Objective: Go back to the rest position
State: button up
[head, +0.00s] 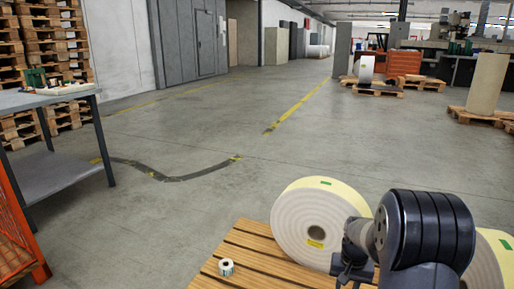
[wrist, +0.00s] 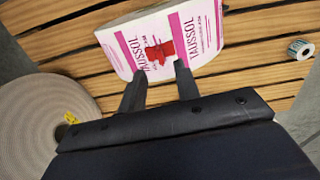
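My gripper (wrist: 159,72) shows in the wrist view with its two dark fingers apart and nothing visible between them. A white and pink printed item (wrist: 160,42) with a red mark lies just beyond the fingertips, over the wooden slats. I cannot tell whether the fingertips touch it. In the head view my arm reaches over the slatted wooden pallet (head: 240,250) at lower right. The gripper end (head: 352,268) is partly cut off by the picture's bottom edge, and the printed item is hidden there.
A large label roll (head: 300,222) stands on the pallet beside my arm; another (head: 495,262) is partly hidden behind it. A small roll (head: 226,266) sits near the pallet's left edge, also in the wrist view (wrist: 300,49). A workbench (head: 60,97) stands left. The middle floor is clear.

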notch_tip(320, 180, down, 5)
jog(key=shift+f+b, duration=0.2)
jog(key=shift+b, duration=0.7)
jog(key=shift+r, duration=0.1)
notch_tip(320, 180, up, 11)
jog(key=p, duration=0.5)
notch_tip(320, 180, down, 12)
jog(key=b, duration=0.5)
jog(key=shift+r, duration=0.15)
notch_tip(320, 180, up, 9)
jog(key=p, duration=0.6)
jog(key=a+r+n+p, duration=0.2)
jog(key=a+r+p, duration=0.4)
jog(key=r, duration=0.3)
jog(key=shift+s+r+p, duration=0.15)
jog(key=shift+r+p, duration=0.25)
jog(key=shift+p, duration=0.45)
